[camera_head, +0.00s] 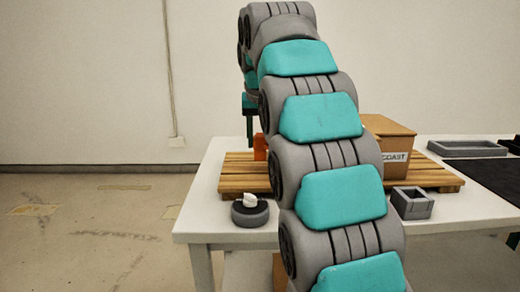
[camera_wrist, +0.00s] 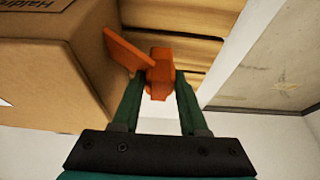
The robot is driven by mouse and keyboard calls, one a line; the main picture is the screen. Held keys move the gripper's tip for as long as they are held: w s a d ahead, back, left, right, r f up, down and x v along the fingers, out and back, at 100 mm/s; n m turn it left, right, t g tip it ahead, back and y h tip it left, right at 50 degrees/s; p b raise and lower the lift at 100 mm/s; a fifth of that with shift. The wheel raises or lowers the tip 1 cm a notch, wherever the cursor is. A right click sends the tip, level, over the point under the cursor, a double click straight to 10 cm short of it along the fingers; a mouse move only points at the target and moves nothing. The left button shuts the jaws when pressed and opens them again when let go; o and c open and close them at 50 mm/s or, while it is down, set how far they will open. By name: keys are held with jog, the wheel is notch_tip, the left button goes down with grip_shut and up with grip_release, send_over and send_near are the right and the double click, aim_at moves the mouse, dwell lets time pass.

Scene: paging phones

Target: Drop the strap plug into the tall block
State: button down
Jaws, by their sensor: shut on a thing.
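The orange strap plug (camera_wrist: 159,75) is between the two green fingers of my gripper (camera_wrist: 161,82) in the wrist view, and my gripper is shut on it. A flat orange plate on its left side reaches toward the cardboard box. In the head view the orange piece (camera_head: 260,147) shows low beside my arm, under my gripper (camera_head: 249,128), above or at the wooden pallet; I cannot tell whether it touches. A grey block with a square opening (camera_head: 412,202) stands on the table's right front; I cannot tell whether it is the tall block.
The cardboard box (camera_head: 388,138) stands on the wooden pallet (camera_head: 238,172), close to the plug in the wrist view. A round dark holder (camera_head: 249,214) with a white piece is at the front left. A grey tray (camera_head: 466,148) and black mat (camera_head: 480,174) lie right. My arm hides the middle.

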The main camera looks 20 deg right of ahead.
aim_at(260, 142)
jog(key=shift+f, duration=1.4)
jog(key=shift+f, duration=0.1)
jog(key=shift+f, duration=0.15)
jog(key=shift+c, duration=2.2)
grip_release()
